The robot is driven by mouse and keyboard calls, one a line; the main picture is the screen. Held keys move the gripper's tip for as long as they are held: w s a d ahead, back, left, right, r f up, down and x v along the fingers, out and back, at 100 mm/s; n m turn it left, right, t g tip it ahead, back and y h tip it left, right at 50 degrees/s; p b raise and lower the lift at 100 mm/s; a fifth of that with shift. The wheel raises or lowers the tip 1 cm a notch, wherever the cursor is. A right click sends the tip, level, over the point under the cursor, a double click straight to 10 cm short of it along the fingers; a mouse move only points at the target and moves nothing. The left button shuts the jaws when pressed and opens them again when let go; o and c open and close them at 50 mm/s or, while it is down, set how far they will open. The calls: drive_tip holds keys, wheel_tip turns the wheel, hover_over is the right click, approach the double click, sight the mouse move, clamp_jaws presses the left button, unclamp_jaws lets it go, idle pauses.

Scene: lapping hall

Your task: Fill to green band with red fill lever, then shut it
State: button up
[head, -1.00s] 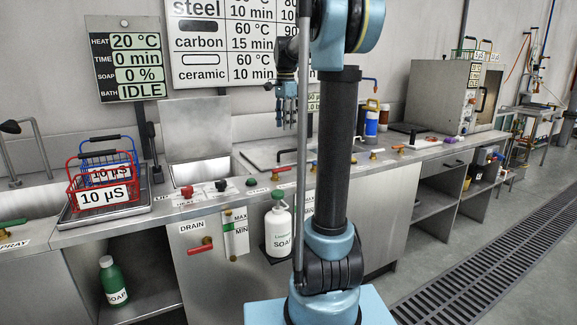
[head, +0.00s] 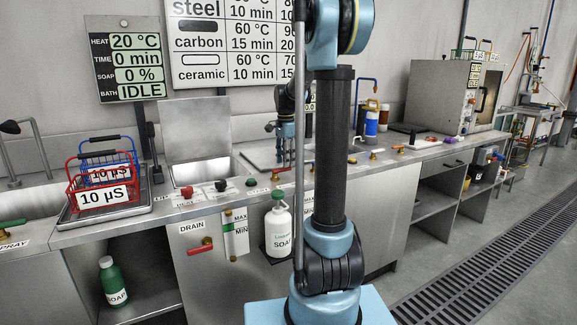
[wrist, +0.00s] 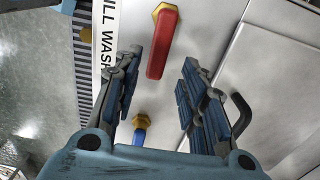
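The red fill lever (wrist: 163,43) with its brass nut lies beside the "FILL WASH" label in the wrist view. It shows small in the head view (head: 279,170) on the counter's front part. My gripper (wrist: 160,72) is open and empty, with one finger on each side of the lever's near end. I cannot tell whether it touches the lever. In the head view my gripper (head: 283,150) hangs just above the counter by the lever. The level gauge (head: 237,234) on the tank front has MAX and MIN marks and a green band; its liquid level is too small to read.
A blue lever (wrist: 139,132) sits near the fingers in the wrist view. A red drain lever (head: 201,246) is on the tank front. Red, black and green knobs (head: 221,186) line the counter edge. The display (head: 128,68) reads 20 °C, 0 min, 0 %, IDLE.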

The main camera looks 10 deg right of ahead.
drive_tip(key=shift+f, duration=1.2)
